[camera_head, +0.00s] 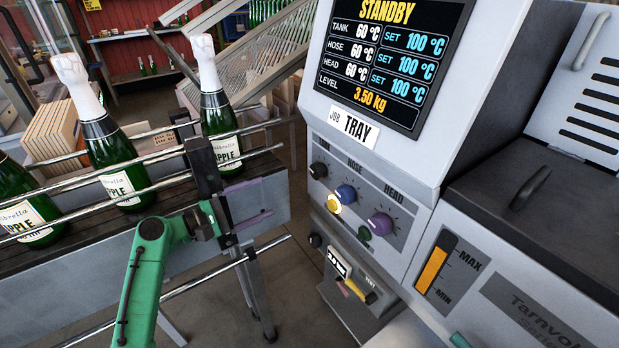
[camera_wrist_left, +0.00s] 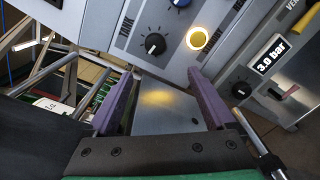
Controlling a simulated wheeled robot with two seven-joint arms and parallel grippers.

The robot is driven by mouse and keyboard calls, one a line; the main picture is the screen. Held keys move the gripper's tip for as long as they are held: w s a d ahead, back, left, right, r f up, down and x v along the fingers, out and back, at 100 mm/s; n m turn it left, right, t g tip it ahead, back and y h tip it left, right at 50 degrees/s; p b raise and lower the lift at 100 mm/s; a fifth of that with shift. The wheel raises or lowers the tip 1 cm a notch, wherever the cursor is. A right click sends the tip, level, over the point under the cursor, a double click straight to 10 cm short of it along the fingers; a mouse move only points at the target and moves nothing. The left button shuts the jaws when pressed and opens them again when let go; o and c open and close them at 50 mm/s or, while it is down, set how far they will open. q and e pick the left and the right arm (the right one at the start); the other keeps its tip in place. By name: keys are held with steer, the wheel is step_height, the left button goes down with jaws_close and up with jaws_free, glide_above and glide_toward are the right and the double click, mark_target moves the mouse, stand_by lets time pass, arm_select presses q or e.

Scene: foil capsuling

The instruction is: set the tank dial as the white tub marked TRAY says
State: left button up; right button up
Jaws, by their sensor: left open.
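The TANK dial (camera_head: 318,170) is a black knob at the left of the dial row on the grey machine; in the left wrist view the black knob (camera_wrist_left: 155,44) stands beyond the fingertips, not touched. Its exact setting is too small to read. The screen (camera_head: 392,58) reads STANDBY, with TANK 60 °C, SET 100 °C. A white JOB card (camera_head: 353,126) below it reads TRAY. No white tub is in view. My left gripper (camera_head: 258,200) has purple fingers, open and empty, left of the dials; it also shows in the left wrist view (camera_wrist_left: 162,95).
A blue HOSE knob (camera_head: 345,193), purple HEAD knob (camera_head: 380,223), lit yellow button (camera_head: 334,205) and green button (camera_head: 364,233) sit close by. A lower panel shows a 3.0 bar gauge (camera_wrist_left: 269,56). A conveyor with rails and green bottles (camera_head: 112,160) stands at left.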

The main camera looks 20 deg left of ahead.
mark_target(314, 173)
arm_select(q)
steer(key=shift+h, duration=0.3)
steer(key=p+x, duration=0.1)
steer(key=x, duration=0.9)
steer(key=r+p+x, duration=0.1)
steer(key=x, duration=0.4)
steer(key=shift+w+a+p, duration=0.15)
steer(key=shift+a+p, duration=0.05)
steer(key=shift+p, duration=0.15)
steer(key=c, duration=1.4)
